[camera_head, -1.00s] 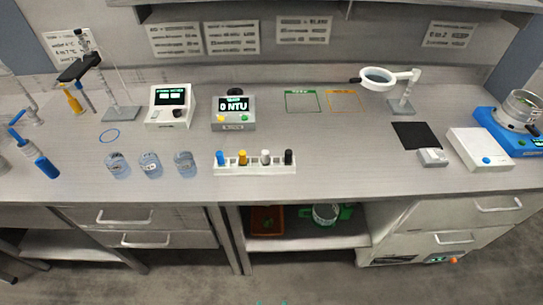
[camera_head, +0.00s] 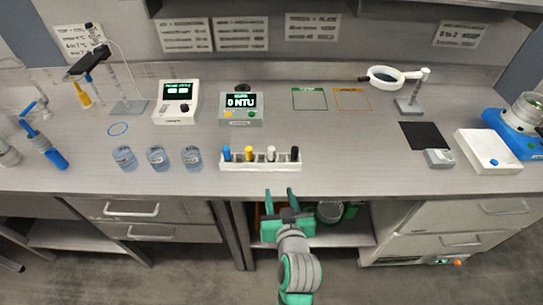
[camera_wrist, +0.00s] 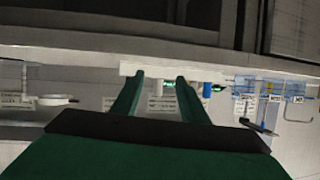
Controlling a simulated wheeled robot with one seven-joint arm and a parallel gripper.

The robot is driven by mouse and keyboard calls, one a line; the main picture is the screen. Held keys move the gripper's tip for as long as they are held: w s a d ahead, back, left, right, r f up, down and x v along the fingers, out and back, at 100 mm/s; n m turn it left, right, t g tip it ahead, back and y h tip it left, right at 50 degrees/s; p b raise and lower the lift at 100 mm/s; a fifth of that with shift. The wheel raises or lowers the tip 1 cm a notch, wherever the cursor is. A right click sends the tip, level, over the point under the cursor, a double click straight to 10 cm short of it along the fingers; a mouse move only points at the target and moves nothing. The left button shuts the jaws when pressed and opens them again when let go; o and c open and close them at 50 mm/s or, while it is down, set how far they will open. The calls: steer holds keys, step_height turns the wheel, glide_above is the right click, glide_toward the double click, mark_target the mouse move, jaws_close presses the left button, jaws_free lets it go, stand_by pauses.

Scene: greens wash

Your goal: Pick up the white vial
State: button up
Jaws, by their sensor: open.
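The white vial (camera_head: 271,153) stands upright in a white rack (camera_head: 260,167) near the bench's front edge. It is third from the left, between the yellow vial (camera_head: 249,153) and the black vial (camera_head: 295,153); the blue vial (camera_head: 227,153) is at the left end. My gripper (camera_head: 280,191) is open and empty, its two green fingers pointing at the rack from just in front of the bench edge. In the wrist view the open fingers (camera_wrist: 160,77) reach toward the rack, and the view appears upside down.
Several glass jars (camera_head: 158,158) stand left of the rack. An NTU meter (camera_head: 241,107) is behind it. A black mat (camera_head: 424,136) and a small grey block (camera_head: 439,158) lie to the right. The bench between rack and mat is clear.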

steer(key=n+y, duration=0.1)
steer(key=n, duration=0.1)
glide_toward(272, 153)
steer(key=s, duration=0.1)
steer(key=shift+g, duration=0.3)
steer(key=x, duration=1)
steer(key=shift+w+d+r, duration=0.15)
steer(key=shift+w+r, duration=0.1)
steer(key=shift+w, duration=0.05)
jaws_close()
